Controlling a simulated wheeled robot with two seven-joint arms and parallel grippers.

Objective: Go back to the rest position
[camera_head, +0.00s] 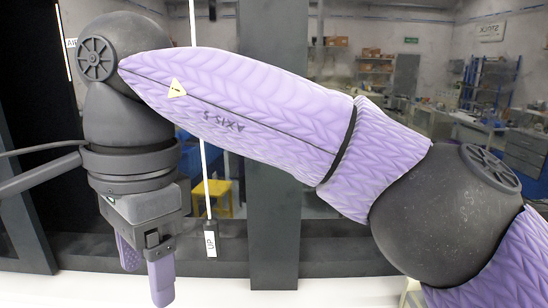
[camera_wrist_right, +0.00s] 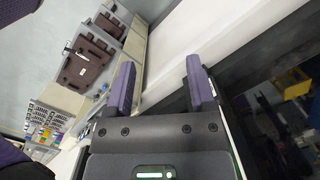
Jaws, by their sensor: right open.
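My right gripper (camera_head: 147,272) hangs at the lower left of the head view, below its dark wrist, with its purple fingers pointing down. In the right wrist view the two purple fingers (camera_wrist_right: 160,85) stand apart with nothing between them. The lilac-covered right arm crosses the head view from the lower right to the upper left and hides much of what lies behind. My left gripper is in neither view.
A white table edge (camera_head: 225,288) runs along the bottom. A dark upright post (camera_head: 273,225) and a hanging cord with a tag marked UP (camera_head: 210,243) stand near the gripper. Brown trays (camera_wrist_right: 88,62) lie left of the fingers in the wrist view.

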